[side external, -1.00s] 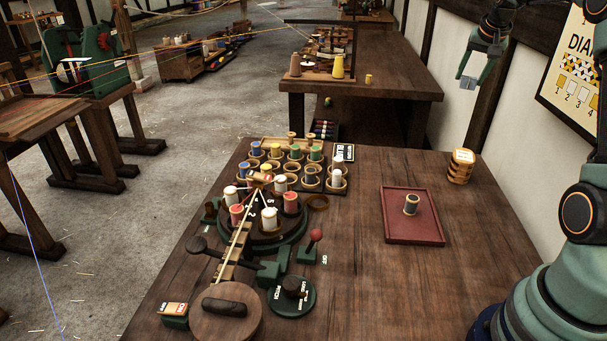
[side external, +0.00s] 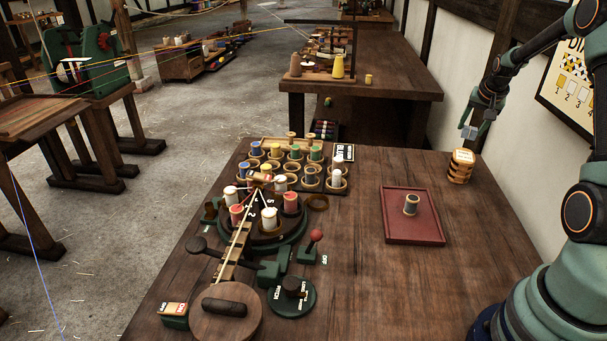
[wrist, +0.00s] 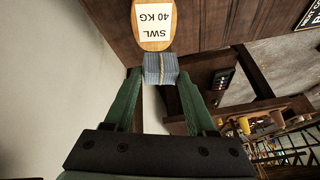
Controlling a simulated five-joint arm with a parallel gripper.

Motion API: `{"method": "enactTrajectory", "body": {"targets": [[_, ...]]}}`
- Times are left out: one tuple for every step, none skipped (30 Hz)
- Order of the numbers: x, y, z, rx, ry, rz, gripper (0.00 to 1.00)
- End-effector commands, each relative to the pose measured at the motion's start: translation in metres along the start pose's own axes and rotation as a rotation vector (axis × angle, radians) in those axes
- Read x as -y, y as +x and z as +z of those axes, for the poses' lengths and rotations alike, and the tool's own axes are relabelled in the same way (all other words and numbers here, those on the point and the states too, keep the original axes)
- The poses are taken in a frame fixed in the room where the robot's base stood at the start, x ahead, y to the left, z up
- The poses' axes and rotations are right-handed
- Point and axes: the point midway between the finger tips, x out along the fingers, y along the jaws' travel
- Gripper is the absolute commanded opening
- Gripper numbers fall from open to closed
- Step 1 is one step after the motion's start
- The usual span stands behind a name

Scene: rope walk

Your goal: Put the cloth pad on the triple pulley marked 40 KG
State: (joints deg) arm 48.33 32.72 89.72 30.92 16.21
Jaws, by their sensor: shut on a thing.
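The triple pulley (side external: 461,167) is a wooden block standing near the back right edge of the table. In the wrist view its label on top (wrist: 155,22) reads SWL 40 KG. The pad also shows as a small grey shape in the side view (side external: 468,133). In the wrist view the pad is apart from the label and just below it.
A red tray (side external: 412,238) with a spool (side external: 411,204) lies on the table (side external: 370,285). A green rope-making device (side external: 265,225) and a rack of bobbins (side external: 300,170) stand at left. A wall is close behind the pulley. Bare table separates the pulley from the tray.

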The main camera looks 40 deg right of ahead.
Motion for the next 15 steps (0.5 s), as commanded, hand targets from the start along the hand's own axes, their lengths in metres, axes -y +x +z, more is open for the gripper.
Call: {"method": "enactTrajectory", "body": {"targets": [[0.0, 0.003, 0.001, -0.001, 0.0, 0.0, 0.04], [0.0, 0.004, 0.002, -0.001, 0.0, 0.0, 0.04], [-0.001, 0.007, 0.003, 0.0, 0.0, 0.0, 0.04], [-0.001, 0.01, 0.005, 0.001, 0.0, 0.0, 0.04], [-0.002, 0.013, 0.007, 0.002, 0.0, 0.001, 0.04], [-0.003, 0.019, 0.01, 0.002, 0.0, 0.001, 0.04], [-0.003, 0.023, 0.012, 0.003, 0.0, 0.001, 0.04], [-0.004, 0.028, 0.014, 0.003, 0.0, 0.001, 0.04], [-0.005, 0.032, 0.016, 0.003, 0.0, 0.001, 0.04], [-0.005, 0.035, 0.017, 0.002, 0.0, 0.001, 0.04], [-0.005, 0.038, 0.018, 0.001, 0.0, 0.0, 0.04], [-0.006, 0.04, 0.02, 0.001, 0.0, 0.0, 0.04], [-0.006, 0.041, 0.02, 0.001, 0.0, 0.0, 0.04], [-0.006, 0.042, 0.02, 0.0, 0.0, 0.0, 0.04], [-0.006, 0.042, 0.02, -0.001, 0.0, 0.0, 0.04]]}}
